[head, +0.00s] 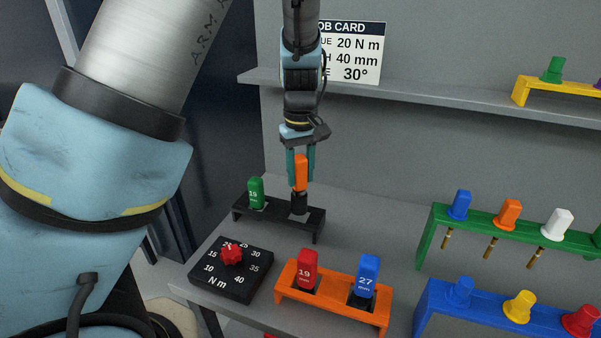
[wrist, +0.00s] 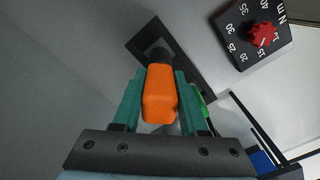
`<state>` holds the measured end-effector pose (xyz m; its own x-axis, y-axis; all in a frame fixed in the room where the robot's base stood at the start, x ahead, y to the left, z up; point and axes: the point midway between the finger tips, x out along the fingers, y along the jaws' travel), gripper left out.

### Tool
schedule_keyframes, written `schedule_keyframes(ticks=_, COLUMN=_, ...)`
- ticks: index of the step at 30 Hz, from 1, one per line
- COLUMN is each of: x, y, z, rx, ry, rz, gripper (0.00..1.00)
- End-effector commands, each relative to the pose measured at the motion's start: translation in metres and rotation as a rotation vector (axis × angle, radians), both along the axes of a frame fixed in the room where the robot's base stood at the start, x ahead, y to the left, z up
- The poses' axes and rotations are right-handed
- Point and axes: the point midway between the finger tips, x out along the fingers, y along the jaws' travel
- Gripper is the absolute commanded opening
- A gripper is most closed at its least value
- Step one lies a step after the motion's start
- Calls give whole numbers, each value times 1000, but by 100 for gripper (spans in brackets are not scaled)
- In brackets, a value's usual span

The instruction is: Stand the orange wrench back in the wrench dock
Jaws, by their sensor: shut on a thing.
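The orange wrench (head: 301,172) is upright, with its dark lower part (head: 299,203) at the right-hand opening of the black dock (head: 268,216). I cannot tell how deep it sits in that opening. My gripper (head: 300,178) points down from above, its teal fingers shut on the orange handle. In the wrist view the orange wrench (wrist: 160,95) is between the fingers of my gripper (wrist: 160,90), and its dark end covers part of the black dock (wrist: 148,33). The wrench's lower tip is hidden.
A green 19 tool (head: 256,192) stands in the dock's left opening. In front are a torque dial box (head: 245,283) with a red knob and an orange rack (head: 330,304) with red and blue tools. Green (head: 470,227) and blue (head: 480,296) racks stand at right. A shelf (head: 440,103) runs behind.

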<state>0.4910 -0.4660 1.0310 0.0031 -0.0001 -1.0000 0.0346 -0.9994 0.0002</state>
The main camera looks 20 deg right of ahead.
Motion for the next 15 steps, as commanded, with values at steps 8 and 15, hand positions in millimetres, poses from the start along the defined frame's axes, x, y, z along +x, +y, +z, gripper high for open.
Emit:
schedule_keyframes(ticks=8, x=0, y=0, z=-8, rx=0, ry=-1, rz=1, gripper=0)
schedule_keyframes(ticks=15, x=0, y=0, z=-15, rx=0, ry=0, rz=1, gripper=0)
